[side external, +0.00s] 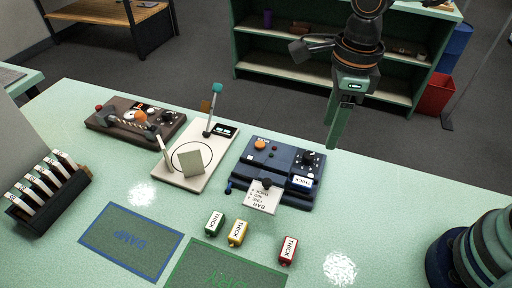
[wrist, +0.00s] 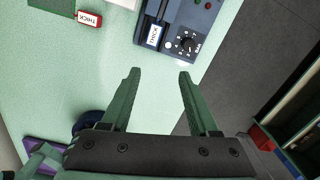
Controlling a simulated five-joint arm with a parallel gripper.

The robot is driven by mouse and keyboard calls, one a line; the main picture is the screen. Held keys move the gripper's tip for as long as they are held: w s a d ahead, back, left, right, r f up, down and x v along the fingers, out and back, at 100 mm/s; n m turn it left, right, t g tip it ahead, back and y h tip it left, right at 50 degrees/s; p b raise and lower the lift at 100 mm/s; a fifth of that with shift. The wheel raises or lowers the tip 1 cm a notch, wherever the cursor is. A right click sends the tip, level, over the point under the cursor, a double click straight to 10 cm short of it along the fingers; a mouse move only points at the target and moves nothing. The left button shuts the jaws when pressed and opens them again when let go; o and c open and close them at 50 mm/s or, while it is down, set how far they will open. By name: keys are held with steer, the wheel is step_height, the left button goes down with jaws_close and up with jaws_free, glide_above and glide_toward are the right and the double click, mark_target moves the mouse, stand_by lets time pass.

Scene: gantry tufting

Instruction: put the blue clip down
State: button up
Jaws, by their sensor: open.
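The blue clip (side external: 302,183), with a white face marked THICK, lies at the front right corner of the dark blue device (side external: 262,165). In the wrist view it (wrist: 153,36) also shows on that device (wrist: 187,14), beside a black dial. My gripper (side external: 332,146) is raised above and behind the right side of the device, pointing down. Its two green fingers (wrist: 160,73) are spread apart with nothing between them. The gripper is apart from the clip.
Green (side external: 214,223), yellow (side external: 237,233) and red (side external: 288,250) clips lie in front of the device. A cream board (side external: 185,178) with an upright post and a brown device (side external: 125,120) stand left. A rack (side external: 45,195) of white-faced pieces is far left.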

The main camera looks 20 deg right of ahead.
steer(key=s+d+r+n+t, duration=0.1)
steer(key=d+r+n, duration=0.3)
steer(key=d+n, duration=0.4)
steer(key=s+d+r+n+t, duration=0.1)
steer(key=d+r+n+t, duration=0.2)
steer(key=d+n, duration=0.6)
steer(key=n+t, duration=0.1)
steer(key=n, duration=0.6)
steer(key=shift+s+r, duration=0.2)
steer(key=shift+r, duration=0.2)
